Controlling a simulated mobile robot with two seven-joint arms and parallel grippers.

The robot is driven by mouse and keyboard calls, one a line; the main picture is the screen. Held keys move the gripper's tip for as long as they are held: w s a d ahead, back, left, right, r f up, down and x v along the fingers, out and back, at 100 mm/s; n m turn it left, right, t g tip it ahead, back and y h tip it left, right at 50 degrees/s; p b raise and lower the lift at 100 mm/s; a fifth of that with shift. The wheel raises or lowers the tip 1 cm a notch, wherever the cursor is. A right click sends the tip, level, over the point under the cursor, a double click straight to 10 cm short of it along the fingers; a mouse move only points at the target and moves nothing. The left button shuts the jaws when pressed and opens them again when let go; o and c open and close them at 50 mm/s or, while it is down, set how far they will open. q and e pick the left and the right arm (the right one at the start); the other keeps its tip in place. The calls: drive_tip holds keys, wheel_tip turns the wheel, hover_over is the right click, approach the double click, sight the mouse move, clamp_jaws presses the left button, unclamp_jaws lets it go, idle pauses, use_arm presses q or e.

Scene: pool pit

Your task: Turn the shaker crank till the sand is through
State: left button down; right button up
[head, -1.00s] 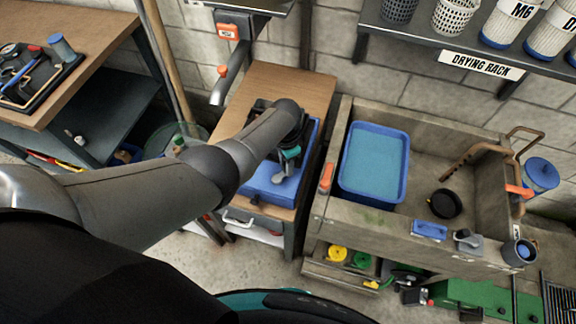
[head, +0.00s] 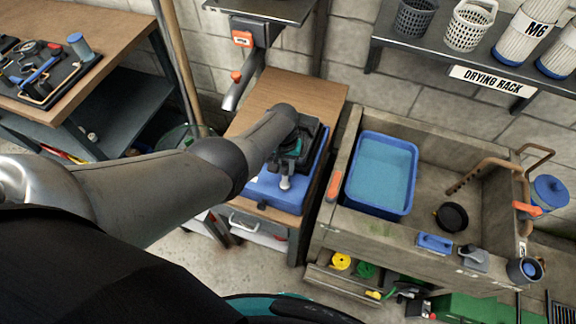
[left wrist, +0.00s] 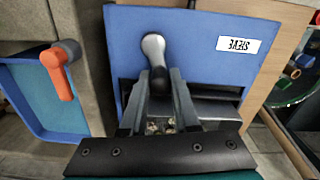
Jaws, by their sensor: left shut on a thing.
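The blue shaker box (head: 269,195) stands on the wooden bench top. In the left wrist view it carries a white label (left wrist: 239,46) that reads SIEVE upside down. Its grey metal crank (left wrist: 153,47) has a rounded end and shows in the head view (head: 285,183). My left gripper (left wrist: 160,82) is shut on the crank at the box's near side; the arm covers part of the box in the head view. The sand cannot be made out. My right gripper is not in view.
A trough (head: 345,219) to the right holds a blue tray (head: 411,176) of water and a black round dish (head: 452,216). An orange-handled valve (head: 242,39) hangs behind the bench. A drying rack (head: 420,52) is at the upper right.

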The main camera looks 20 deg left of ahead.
use_arm(q)
drive_tip(key=shift+s+a+n, duration=0.15)
drive_tip(key=shift+a+n, duration=0.15)
drive_tip(key=shift+n, duration=0.7)
drive_tip(key=shift+f, duration=0.1)
drive_tip(key=c, duration=0.7)
unclamp_jaws()
drive_tip(key=shift+o, duration=0.2)
drive_tip(key=shift+p, duration=0.3)
